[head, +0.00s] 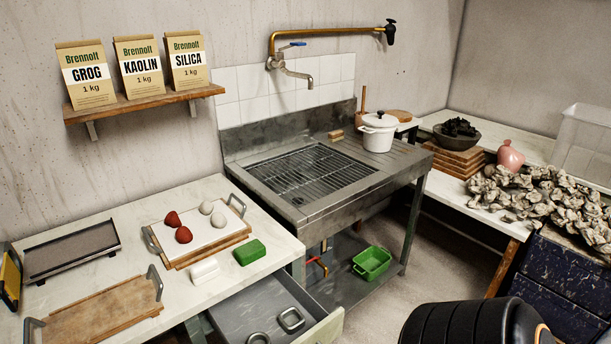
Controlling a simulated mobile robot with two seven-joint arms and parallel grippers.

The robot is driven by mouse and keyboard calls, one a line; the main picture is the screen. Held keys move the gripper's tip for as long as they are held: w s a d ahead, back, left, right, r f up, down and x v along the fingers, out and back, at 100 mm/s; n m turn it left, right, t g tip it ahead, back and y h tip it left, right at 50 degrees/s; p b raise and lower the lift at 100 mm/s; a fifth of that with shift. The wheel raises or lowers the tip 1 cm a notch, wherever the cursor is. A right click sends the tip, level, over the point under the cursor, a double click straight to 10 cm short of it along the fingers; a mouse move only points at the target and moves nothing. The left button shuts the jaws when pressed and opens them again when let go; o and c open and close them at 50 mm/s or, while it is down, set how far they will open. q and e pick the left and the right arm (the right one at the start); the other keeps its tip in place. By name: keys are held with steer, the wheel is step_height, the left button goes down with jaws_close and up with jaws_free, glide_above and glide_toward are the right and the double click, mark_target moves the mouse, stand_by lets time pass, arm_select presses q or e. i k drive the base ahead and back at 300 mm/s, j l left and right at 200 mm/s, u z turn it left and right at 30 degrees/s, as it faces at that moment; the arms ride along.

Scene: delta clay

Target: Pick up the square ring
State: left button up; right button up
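Two grey metallic rings lie on the floor of an open drawer (248,304) at the bottom of the head view. The ring further right (280,323) shows whole and looks squarish with rounded corners. The other ring (249,337) lies to its left and nearer, partly cut off by the bottom edge of the picture. I cannot tell its full shape, so I cannot tell for certain which is the square ring.
Above the drawer, the white counter holds a tray (206,236) with red and white lumps, a green block (249,252), a white block (204,271) and a wooden tray (100,310). A metal sink unit (395,172) stands right of it, with a green basin (371,263) below.

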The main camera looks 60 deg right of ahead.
mark_target(291, 320)
steer(key=k+l, duration=0.1)
steer(key=l, duration=0.5)
steer(key=k+l, duration=0.1)
steer(key=l, duration=1.1)
steer(key=k, duration=0.05)
